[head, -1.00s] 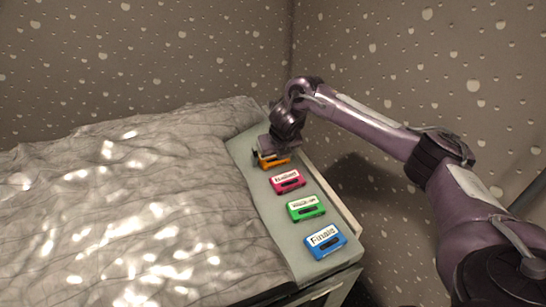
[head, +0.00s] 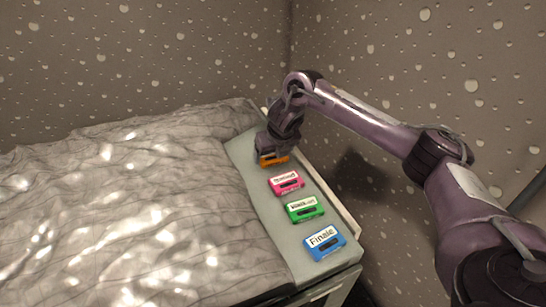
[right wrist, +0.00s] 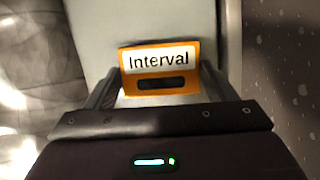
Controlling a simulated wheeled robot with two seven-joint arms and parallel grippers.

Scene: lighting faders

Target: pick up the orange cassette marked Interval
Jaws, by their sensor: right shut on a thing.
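The orange cassette (head: 273,160) is at the far end of the pale shelf, partly hidden under my right gripper in the head view. In the right wrist view the orange cassette (right wrist: 160,84) shows its white label reading "Interval" and a dark window. My right gripper (right wrist: 160,88) is shut on it, with one finger against each short side. In the head view my right gripper (head: 272,152) points down over the cassette. I cannot tell whether the cassette is clear of the shelf. My left gripper is not in view.
A pink cassette (head: 286,187), a green cassette (head: 304,212) and a blue cassette (head: 324,248) marked "Finale" lie in a row nearer on the pale shelf (head: 262,205). A crumpled grey sheet (head: 120,210) covers the left side. A speckled wall stands at the right.

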